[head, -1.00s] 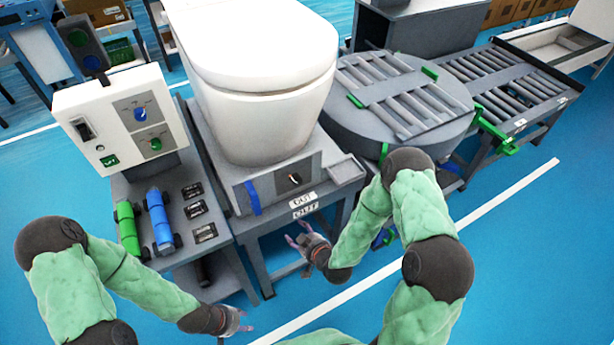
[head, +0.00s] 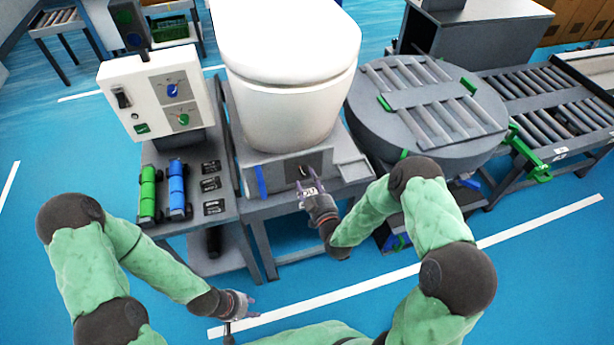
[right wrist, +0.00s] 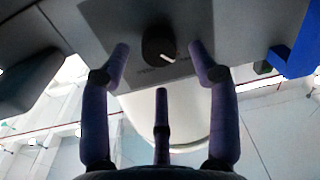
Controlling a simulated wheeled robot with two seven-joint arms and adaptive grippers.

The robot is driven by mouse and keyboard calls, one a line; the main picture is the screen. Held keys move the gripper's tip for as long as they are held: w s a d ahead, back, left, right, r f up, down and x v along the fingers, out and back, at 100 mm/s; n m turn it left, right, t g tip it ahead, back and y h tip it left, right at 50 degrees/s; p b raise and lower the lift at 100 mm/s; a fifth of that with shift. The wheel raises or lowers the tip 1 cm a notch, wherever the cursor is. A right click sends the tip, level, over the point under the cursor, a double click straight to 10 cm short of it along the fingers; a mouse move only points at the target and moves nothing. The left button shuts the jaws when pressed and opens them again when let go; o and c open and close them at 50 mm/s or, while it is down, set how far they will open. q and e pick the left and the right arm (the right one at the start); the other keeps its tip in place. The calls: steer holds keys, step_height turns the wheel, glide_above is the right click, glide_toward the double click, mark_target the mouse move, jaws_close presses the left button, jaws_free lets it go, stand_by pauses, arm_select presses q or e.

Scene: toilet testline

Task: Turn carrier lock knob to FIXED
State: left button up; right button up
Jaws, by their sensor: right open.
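The carrier lock knob (head: 305,171) is a small dark round knob on a grey plate on the front of the carrier (head: 270,180) under the white toilet (head: 290,75).
A control box (head: 155,95) with blue and green knobs stands left of the toilet. Green and blue cylinders (head: 177,190) lie on the side shelf. A round roller turntable (head: 430,105) is at right. A blue tab (right wrist: 296,45) sits beside the knob plate.

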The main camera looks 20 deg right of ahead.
mark_target(306, 174)
steer(key=shift+w+a, duration=0.15)
steer(key=shift+w, duration=1.5)
